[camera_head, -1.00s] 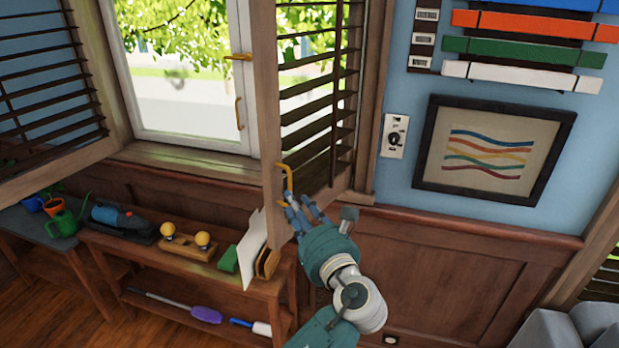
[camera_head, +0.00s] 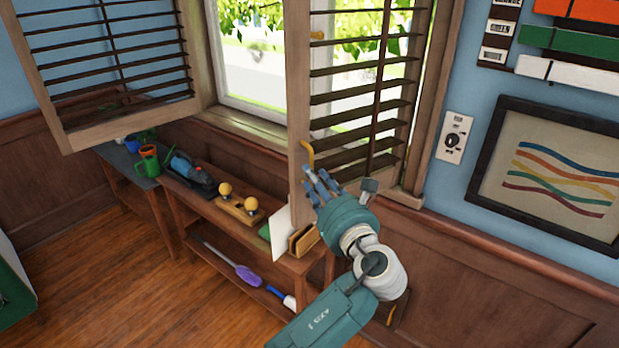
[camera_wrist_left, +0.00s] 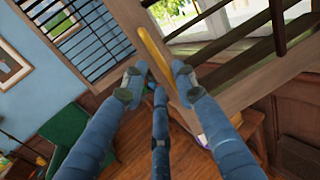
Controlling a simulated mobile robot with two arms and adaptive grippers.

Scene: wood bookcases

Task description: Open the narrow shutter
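The narrow shutter (camera_head: 298,100), a wood frame with dark slats, stands swung out from the right side of the window. A yellow handle (camera_head: 307,155) sits low on its free edge; it also shows in the left wrist view (camera_wrist_left: 156,52). My left gripper (camera_head: 318,182) is just below the handle, beside the shutter's lower corner. In the left wrist view its blue fingers (camera_wrist_left: 158,80) are spread, with the shutter's edge and handle ahead between them. I cannot tell if they touch. My right gripper is not in view.
A wider slatted shutter (camera_head: 130,124) stands swung out at the left. Below the window, a wooden bench (camera_head: 225,225) holds a planter, tools and knobs. A framed picture (camera_head: 560,180) and a dial switch (camera_head: 455,137) are on the right wall. Wood floor is open at lower left.

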